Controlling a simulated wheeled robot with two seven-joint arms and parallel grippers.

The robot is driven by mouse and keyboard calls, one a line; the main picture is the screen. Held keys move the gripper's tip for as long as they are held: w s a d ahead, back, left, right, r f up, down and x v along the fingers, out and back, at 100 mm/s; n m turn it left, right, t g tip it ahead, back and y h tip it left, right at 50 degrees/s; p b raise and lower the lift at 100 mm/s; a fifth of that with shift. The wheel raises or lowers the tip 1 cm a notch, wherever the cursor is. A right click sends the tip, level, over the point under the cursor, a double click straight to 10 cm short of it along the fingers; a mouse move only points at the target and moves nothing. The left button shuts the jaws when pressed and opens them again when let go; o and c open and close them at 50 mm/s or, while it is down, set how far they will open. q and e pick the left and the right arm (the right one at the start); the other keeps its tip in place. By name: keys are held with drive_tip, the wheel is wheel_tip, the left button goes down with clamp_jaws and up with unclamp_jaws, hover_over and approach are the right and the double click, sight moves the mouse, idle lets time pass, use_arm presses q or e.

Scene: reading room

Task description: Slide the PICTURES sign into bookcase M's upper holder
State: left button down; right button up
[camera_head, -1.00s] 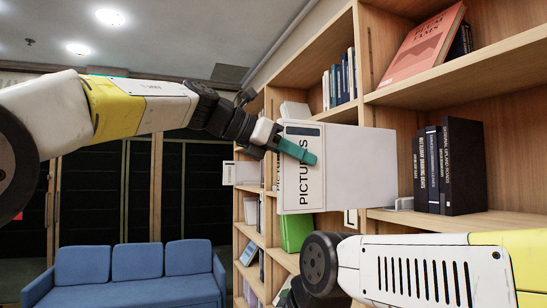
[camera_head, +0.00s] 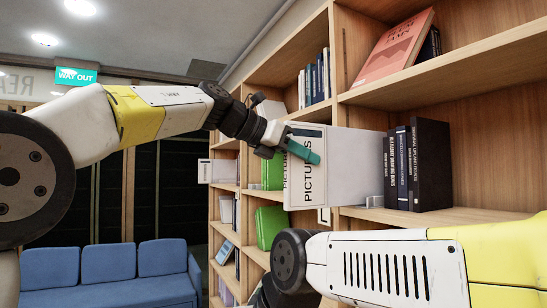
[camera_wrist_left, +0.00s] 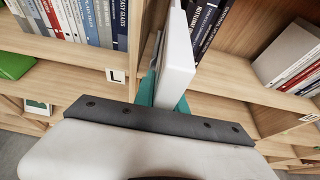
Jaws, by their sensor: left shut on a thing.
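The PICTURES sign (camera_head: 365,170) is a white panel with a narrow lettered edge facing me, held upright in front of the bookcase shelves. My left gripper (camera_head: 303,152) is shut on it, with teal fingers at its lettered edge. In the left wrist view the sign (camera_wrist_left: 178,58) stands between the teal fingers (camera_wrist_left: 165,92). I cannot make out the upper holder. Which bookcase is M is unclear; one upright in the wrist view bears an L plate (camera_wrist_left: 115,76). My right arm crosses the lower right; its fingers are out of frame.
Dark books (camera_head: 428,165) stand on the shelf right of the sign, beside a small grey block (camera_head: 374,201). A red book (camera_head: 395,47) leans on the shelf above. Another white sign (camera_head: 217,171) juts out farther back. A blue sofa (camera_head: 136,262) stands at lower left.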

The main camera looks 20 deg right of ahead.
sight(338, 159)
use_arm(q)
drive_tip(key=shift+w+d+f, duration=0.1)
drive_tip(key=shift+w+d, duration=0.1)
drive_tip(key=shift+d, duration=2.3)
drive_tip(key=shift+w+d, duration=0.2)
drive_tip(key=shift+d, duration=2.25)
drive_tip(key=c, duration=1.3)
unclamp_jaws()
drive_tip(key=shift+o, duration=0.5)
drive_tip(key=o, duration=0.6)
drive_tip(key=a, duration=1.1)
drive_tip(key=shift+s, duration=0.45)
